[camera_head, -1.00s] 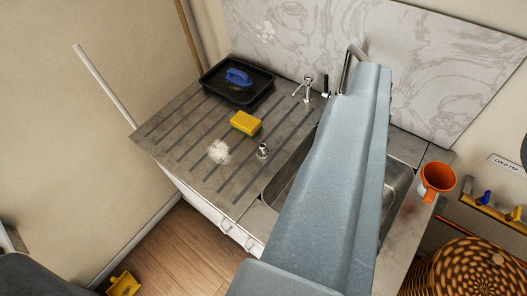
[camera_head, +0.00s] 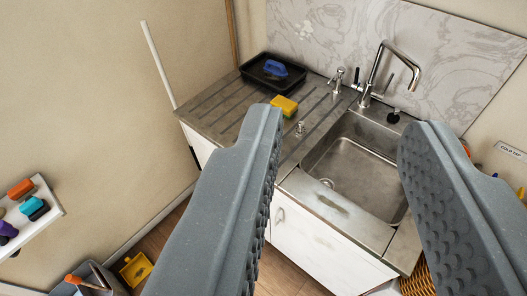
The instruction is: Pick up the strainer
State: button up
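A small metal piece that looks like the sink strainer (camera_head: 300,128) stands on the grooved draining board, left of the sink basin and just right of the yellow sponge. It is small in view, so its details are hard to tell. My gripper (camera_head: 342,122) is open wide and empty, with one textured grey finger at the left and one at the right. In the picture the strainer lies between the fingers, close to the left fingertip. The gripper appears apart from it. The left finger hides part of the draining board.
The sink basin (camera_head: 352,170) has a tall tap (camera_head: 385,70) and a small spout (camera_head: 337,80) behind it. A yellow sponge (camera_head: 285,105) and a black tray (camera_head: 262,80) with a blue brush (camera_head: 275,68) are left. A wall shelf (camera_head: 45,215) holds coloured items.

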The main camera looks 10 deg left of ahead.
aim_at(300, 130)
jog(key=z, duration=0.2)
jog(key=k, duration=0.35)
jog(key=u, duration=1.25)
jog(key=i, duration=1.35)
jog(key=z, duration=0.4)
jog(key=i, duration=1.15)
jog(key=z, duration=0.6)
